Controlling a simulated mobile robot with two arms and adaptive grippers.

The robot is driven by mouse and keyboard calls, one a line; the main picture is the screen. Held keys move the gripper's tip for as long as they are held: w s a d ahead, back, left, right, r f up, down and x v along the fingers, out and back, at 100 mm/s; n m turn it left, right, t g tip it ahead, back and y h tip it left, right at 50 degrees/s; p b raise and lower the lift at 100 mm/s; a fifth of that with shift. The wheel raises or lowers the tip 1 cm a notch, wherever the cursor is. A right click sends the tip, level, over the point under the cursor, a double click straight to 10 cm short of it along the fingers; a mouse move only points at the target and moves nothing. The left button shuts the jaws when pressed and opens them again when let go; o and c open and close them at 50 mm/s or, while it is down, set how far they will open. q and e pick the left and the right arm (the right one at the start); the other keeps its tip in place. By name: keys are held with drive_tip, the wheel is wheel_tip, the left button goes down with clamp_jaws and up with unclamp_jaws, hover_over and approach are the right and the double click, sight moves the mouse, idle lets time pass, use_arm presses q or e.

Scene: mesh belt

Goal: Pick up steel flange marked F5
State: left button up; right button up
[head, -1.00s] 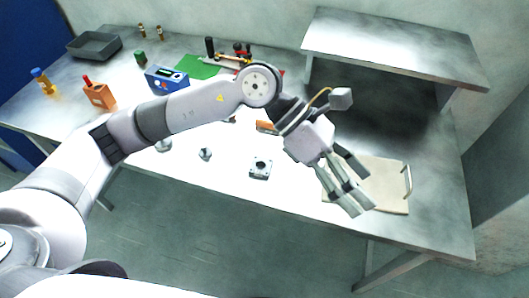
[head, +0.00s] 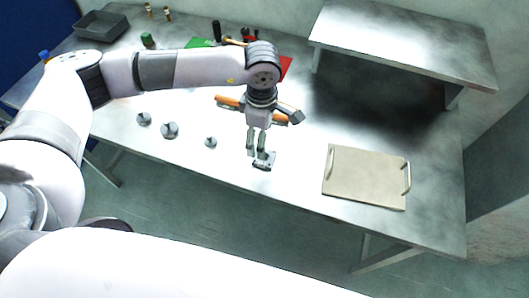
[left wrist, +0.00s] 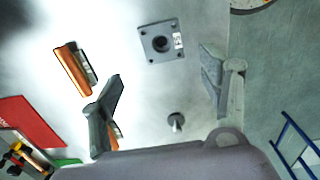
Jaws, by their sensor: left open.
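A square grey steel flange (head: 264,160) with a round central hole lies on the bench near its front edge. My right gripper is not in view.
Several small metal parts (head: 170,130) stand left of the flange. Orange-handled items (head: 230,102) lie behind the gripper. A beige tray with handles (head: 366,178) lies to the right. A raised shelf (head: 400,40) stands at the back right. Bare bench lies between flange and tray.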

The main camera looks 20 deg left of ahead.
use_arm(q)
drive_tip(key=shift+f, duration=0.9)
drive_tip(key=shift+s+f+p, duration=0.1)
drive_tip(key=shift+f+p, duration=0.4)
drive_tip(key=shift+p, duration=0.15)
wheel_tip(320, 180, down, 4)
drive_tip(key=shift+s+d+r+p, duration=0.1)
drive_tip(key=shift+s+r+p, duration=0.05)
drive_tip(key=shift+p, duration=0.7)
drive_tip(key=shift+f, duration=0.4)
drive_tip(key=c, duration=1.5)
